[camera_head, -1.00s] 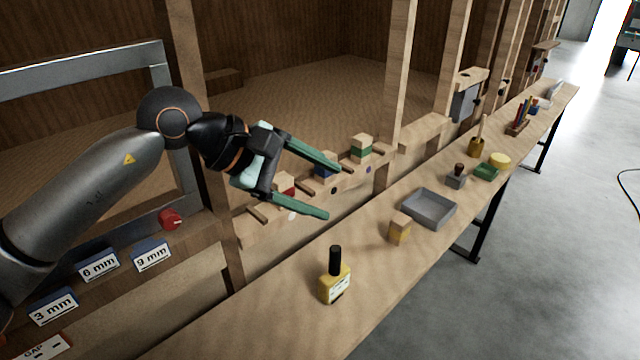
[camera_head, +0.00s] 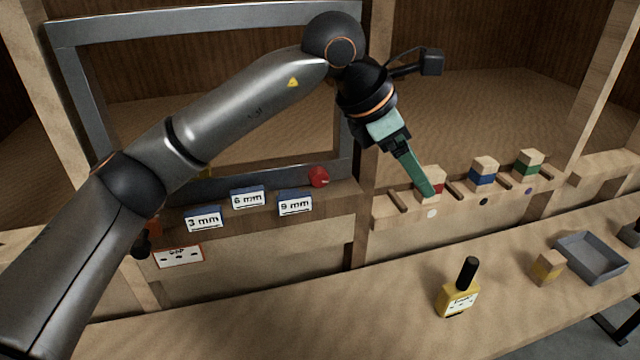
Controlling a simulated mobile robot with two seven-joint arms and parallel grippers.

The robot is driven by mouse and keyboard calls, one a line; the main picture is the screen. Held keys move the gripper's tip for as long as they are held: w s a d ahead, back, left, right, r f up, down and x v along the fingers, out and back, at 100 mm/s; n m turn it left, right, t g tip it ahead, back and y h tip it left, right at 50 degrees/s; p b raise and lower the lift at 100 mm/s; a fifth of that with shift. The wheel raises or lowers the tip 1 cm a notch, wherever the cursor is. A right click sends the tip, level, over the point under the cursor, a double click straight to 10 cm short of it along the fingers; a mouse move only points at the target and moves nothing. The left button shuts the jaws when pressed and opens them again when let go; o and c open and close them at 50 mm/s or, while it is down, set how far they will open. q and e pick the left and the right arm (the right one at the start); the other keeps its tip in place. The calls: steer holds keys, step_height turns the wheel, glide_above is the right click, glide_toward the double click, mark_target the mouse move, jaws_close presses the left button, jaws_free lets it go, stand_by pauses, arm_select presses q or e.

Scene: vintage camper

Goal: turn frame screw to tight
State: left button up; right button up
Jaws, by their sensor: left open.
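A round red knob (camera_head: 318,177), which seems to be the frame screw, sits at the lower right corner of the grey metal window frame (camera_head: 85,120). Whether it is tight cannot be read from here. My left gripper (camera_head: 428,188) is to the right of the knob, apart from it, with its green fingers pointing down and right. It is open and seen nearly edge-on, so one finger mostly hides the other. It overlaps the red-banded block (camera_head: 437,180) in the picture; contact cannot be told. My right gripper is out of view.
Blocks marked 3 mm (camera_head: 203,219), 6 mm (camera_head: 248,198) and 9 mm (camera_head: 295,205) stand below the frame. A blue-banded block (camera_head: 483,174) and a green-banded block (camera_head: 529,164) stand on the ledge.

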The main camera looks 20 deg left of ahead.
arm_select(q)
steer(key=w+a+n+t+y+b, duration=0.1)
steer(key=w+a+n+y+b, duration=0.15)
steer(key=a+n, duration=0.75)
steer(key=n+y+b, duration=0.3)
steer(key=n+y, duration=0.1)
steer(key=n, duration=0.8)
glide_toward(319, 174)
steer(key=shift+t, duration=0.4)
steer(key=x, duration=0.8)
steer(key=shift+s+a+f, duration=0.15)
steer(key=shift+f, duration=0.4)
steer(key=shift+x, duration=0.75)
steer(key=shift+c, duration=0.2)
